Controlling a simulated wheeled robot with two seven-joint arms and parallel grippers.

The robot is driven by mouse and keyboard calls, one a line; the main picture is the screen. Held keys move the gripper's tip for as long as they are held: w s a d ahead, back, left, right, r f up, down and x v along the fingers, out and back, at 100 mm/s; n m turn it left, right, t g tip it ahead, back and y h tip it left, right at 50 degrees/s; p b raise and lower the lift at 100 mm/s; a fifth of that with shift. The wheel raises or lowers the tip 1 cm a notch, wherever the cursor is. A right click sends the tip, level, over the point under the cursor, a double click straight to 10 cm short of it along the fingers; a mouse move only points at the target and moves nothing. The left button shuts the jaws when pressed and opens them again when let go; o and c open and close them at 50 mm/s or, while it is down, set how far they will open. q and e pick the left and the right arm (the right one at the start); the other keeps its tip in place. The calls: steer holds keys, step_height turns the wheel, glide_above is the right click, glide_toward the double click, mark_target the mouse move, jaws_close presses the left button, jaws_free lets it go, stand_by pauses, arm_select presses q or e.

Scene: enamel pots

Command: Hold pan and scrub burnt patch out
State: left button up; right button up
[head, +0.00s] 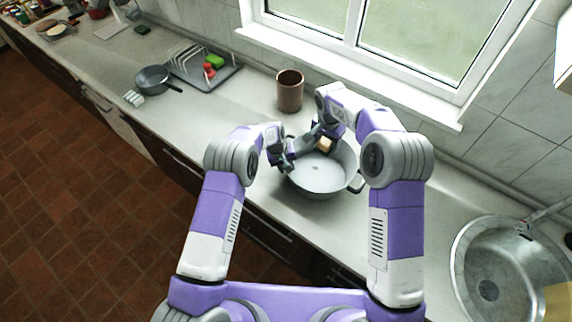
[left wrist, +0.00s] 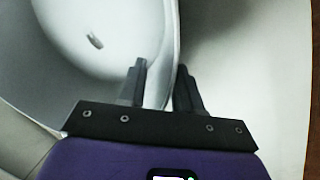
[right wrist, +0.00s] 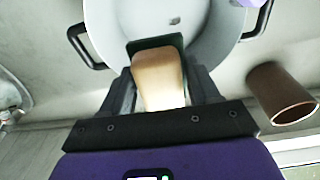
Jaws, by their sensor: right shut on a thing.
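The grey pan (head: 322,182) with two side handles stands on the counter by the window. A small dark mark (left wrist: 95,41) shows on its pale floor, and it shows small in the right wrist view (right wrist: 175,20). My right gripper (head: 322,136) is shut on a tan sponge (right wrist: 158,78) with a dark green pad, at the pan's window side. Whether the pad touches the pan is unclear. My left gripper (left wrist: 160,80) is at the pan's left rim, its fingers apart with the rim running between them.
A brown canister (head: 290,91) stands behind the pan near the window. A dish rack (head: 205,66) and a small dark pan (head: 153,80) are to the left. A steel sink (head: 500,270) is at the right. Counter between pan and rack is clear.

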arm_select(q)
jaws_close()
stand_by(1.3)
